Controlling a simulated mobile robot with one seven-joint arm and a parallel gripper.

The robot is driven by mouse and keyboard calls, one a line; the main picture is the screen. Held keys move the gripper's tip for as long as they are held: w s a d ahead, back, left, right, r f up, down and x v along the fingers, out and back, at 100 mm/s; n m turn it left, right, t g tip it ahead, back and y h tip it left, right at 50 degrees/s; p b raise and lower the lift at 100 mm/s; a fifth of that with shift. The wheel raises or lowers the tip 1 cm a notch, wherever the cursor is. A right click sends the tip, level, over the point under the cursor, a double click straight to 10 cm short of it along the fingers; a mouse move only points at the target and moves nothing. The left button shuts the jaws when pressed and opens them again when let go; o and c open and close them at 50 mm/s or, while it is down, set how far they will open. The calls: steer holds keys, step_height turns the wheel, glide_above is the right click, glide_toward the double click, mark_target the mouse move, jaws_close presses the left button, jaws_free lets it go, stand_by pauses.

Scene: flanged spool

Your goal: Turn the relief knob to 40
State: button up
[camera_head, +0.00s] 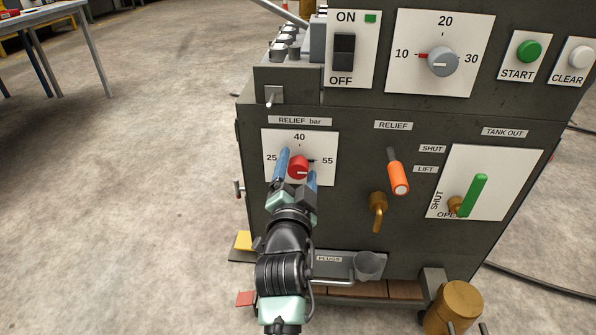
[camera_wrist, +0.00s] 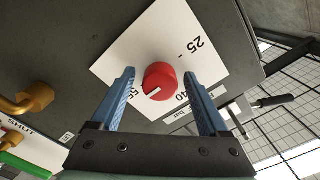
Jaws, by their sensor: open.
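The red relief knob (camera_head: 298,166) sits on a white dial plate (camera_head: 326,146) marked 25, 40 and 55, under a "RELIEF bar" label. Its white pointer line points right, toward the 55 side. In the wrist view the red knob (camera_wrist: 160,80) shows its white line pointing toward the 55 print, partly hidden by a finger. My gripper (camera_head: 298,162) is open, with one blue finger on each side of the knob. In the wrist view my gripper (camera_wrist: 160,76) shows gaps between both fingers and the knob.
Right of the dial are an orange-handled relief lever (camera_head: 398,178), a brass spout (camera_head: 378,208) and a green tank-out handle (camera_head: 473,195). Above are a grey knob (camera_head: 442,61) and an ON/OFF switch (camera_head: 343,52). A plugs tray (camera_head: 345,264) juts out below.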

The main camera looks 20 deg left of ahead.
jaws_close()
stand_by(0.3)
steer(key=n+p, duration=0.2)
steer(key=n, duration=0.2)
steer(key=shift+r+n, duration=0.15)
steer(key=shift+n, duration=0.15)
steer(key=n+p, duration=0.2)
steer(key=n, duration=0.2)
steer(key=shift+n, duration=0.3)
steer(key=n+p, duration=0.2)
steer(key=n, duration=0.2)
steer(key=shift+n+p, duration=0.75)
steer(key=shift+n, duration=1.55)
